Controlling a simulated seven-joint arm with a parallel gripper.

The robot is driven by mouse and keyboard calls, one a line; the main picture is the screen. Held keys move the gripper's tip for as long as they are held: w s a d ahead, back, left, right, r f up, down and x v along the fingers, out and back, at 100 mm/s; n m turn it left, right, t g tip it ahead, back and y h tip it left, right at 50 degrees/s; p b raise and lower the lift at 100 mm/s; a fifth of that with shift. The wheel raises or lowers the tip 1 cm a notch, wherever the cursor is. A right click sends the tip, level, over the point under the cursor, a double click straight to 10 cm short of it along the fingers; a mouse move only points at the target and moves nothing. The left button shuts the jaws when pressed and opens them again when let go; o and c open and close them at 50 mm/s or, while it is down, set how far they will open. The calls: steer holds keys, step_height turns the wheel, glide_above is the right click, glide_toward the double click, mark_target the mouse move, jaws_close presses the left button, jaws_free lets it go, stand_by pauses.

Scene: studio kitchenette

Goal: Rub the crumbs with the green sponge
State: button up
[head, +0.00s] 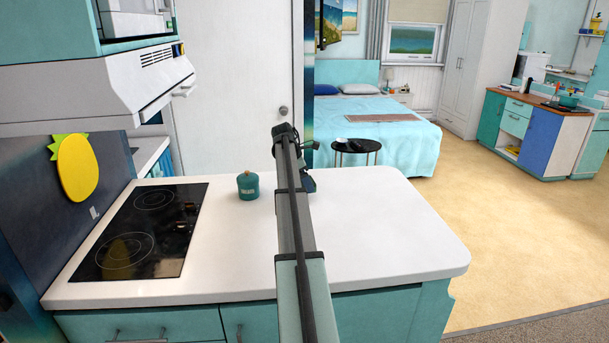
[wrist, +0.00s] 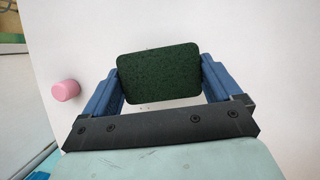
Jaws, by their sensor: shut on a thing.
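The dark green sponge (wrist: 158,76) sits between the two blue fingers of my gripper (wrist: 161,78) in the wrist view. The gripper is shut on it, over the white countertop (wrist: 265,70). I cannot tell whether the sponge touches the counter. In the head view my gripper (head: 308,183) is over the middle of the counter, mostly hidden behind my arm, and the sponge cannot be made out. Crumbs cannot be clearly made out in either view.
A pink cylinder (wrist: 66,91) is left of the gripper in the wrist view. A teal lidded jar (head: 248,186) stands left of my arm, near the black cooktop (head: 140,232). The counter's right side (head: 400,240) is clear.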

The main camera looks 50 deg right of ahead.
steer(key=shift+f, duration=1.8)
steer(key=shift+w+d+f, duration=0.15)
steer(key=shift+w+d, duration=0.45)
steer(key=shift+c, duration=0.4)
steer(key=shift+w+d, duration=2.1)
steer(key=shift+w+a, duration=0.75)
steer(key=shift+a, duration=0.1)
steer(key=shift+s+a, duration=2.75)
steer(key=shift+s, duration=0.15)
steer(key=shift+w+a, duration=0.45)
steer(key=shift+w, duration=0.3)
steer(key=shift+w+d, duration=0.1)
steer(key=shift+w, duration=0.25)
steer(key=shift+w+d, duration=1.85)
steer(key=shift+d, duration=0.1)
steer(key=shift+w+d, duration=0.6)
steer(key=shift+w, duration=0.05)
step_height(320, 180, up, 8)
steer(key=shift+s+a+r, duration=0.1)
